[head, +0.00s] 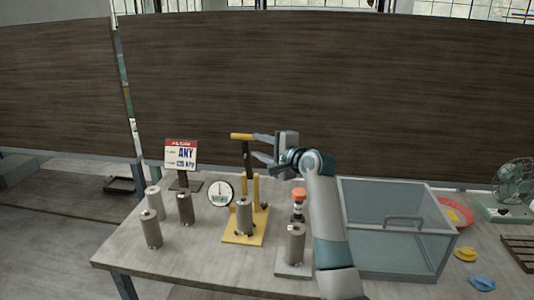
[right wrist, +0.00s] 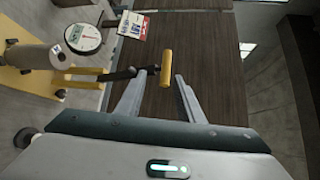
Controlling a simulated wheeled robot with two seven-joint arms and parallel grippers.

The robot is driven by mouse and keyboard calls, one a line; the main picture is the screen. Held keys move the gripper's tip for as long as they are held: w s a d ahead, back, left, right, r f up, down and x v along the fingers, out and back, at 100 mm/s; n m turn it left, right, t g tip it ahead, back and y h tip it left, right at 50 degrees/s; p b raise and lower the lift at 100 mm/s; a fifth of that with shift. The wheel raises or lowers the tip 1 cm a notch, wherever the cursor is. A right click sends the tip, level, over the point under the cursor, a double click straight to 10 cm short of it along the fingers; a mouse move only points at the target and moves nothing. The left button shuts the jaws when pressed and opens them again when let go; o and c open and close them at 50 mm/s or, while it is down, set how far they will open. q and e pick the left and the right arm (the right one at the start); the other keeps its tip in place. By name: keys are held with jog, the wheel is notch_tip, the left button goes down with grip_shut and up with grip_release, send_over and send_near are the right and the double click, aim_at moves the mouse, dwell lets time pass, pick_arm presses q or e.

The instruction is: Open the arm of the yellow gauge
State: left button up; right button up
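The yellow gauge stands on the table, with a yellow base plate (head: 232,238), two yellow posts and a round white dial (head: 220,193) at its left. Its dark arm (head: 247,156) rises upright and ends in a yellow crossbar handle (head: 241,136). A grey-brown clay cylinder (head: 244,216) stands on the base. My right gripper (head: 257,147) is open, its fingers pointing left at the upper arm and handle. In the right wrist view the handle (right wrist: 166,68) appears between the fingertips; contact cannot be told. My left gripper is out of view.
Several clay cylinders (head: 151,229) stand at the left. Another cylinder (head: 296,243) stands on a grey base near an orange-topped item (head: 299,196). A clear bin (head: 395,262) and a fan (head: 513,187) are at the right.

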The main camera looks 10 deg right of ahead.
jog(key=v, duration=0.3)
jog(key=shift+s+d+b, duration=0.15)
jog(key=shift+s+b, duration=0.2)
jog(key=shift+r, duration=0.1)
jog(key=shift+d, duration=0.1)
